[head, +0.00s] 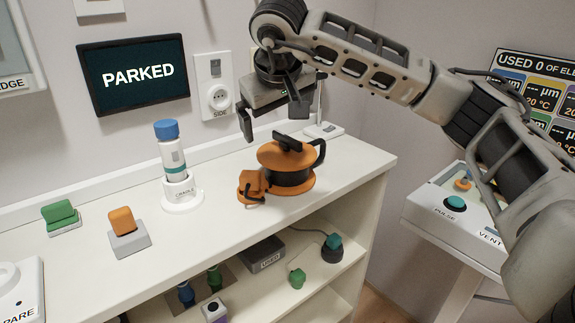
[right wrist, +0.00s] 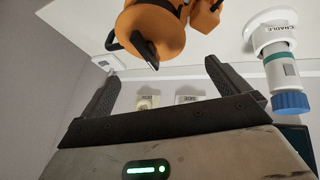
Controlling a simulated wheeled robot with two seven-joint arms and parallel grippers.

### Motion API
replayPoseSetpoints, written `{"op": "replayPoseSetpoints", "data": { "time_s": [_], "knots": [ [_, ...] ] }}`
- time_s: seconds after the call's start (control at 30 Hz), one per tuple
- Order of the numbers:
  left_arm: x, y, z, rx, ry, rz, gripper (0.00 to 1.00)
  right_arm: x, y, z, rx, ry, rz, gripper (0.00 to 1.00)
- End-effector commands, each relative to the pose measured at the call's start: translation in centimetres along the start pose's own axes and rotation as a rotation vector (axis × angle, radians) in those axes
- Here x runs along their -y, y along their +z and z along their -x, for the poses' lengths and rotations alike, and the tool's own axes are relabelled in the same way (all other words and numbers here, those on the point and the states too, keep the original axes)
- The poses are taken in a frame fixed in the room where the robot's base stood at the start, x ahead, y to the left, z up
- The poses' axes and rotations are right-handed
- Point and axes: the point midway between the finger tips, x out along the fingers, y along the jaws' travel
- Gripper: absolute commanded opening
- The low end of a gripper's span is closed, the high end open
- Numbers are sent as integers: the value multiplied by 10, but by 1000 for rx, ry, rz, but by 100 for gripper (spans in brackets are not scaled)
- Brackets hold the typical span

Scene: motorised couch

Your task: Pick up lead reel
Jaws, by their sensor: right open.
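The lead reel (head: 288,170) is an orange spool with a dark winding and black handles. It stands upright on the white shelf top (head: 235,190), near its right end. An orange plug-like piece (head: 253,186) sits against its left side. In the right wrist view the reel (right wrist: 155,30) is at the top centre, beyond the fingers. My right gripper (head: 273,118) is open and empty, above and behind the reel, apart from it. Its fingers also show in the right wrist view (right wrist: 160,90). My left gripper is not in view.
A blue-capped bottle (head: 171,150) stands in a cradle (head: 182,192) left of the reel. Orange (head: 123,221) and green (head: 59,212) blocks sit further left. A wall socket (head: 217,95) and a PARKED screen (head: 135,75) are behind. A console (head: 455,205) stands at right.

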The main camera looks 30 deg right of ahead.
Motion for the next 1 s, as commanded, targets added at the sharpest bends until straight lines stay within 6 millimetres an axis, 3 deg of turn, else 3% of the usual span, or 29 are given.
{"op": "replayPoseSetpoints", "data": {
  "time_s": [0.2, 0.47, 0.7, 1.0],
  "knots": [
    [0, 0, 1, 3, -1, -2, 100, 1, 0, -40, 2, -3, -1, 100],
    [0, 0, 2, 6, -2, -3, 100, 0, 1, -58, 2, -3, -1, 100],
    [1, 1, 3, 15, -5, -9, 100, 0, 2, -93, 2, -4, -1, 100],
    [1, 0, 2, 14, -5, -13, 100, 0, 2, -102, -1, -4, 0, 100]
  ]
}}
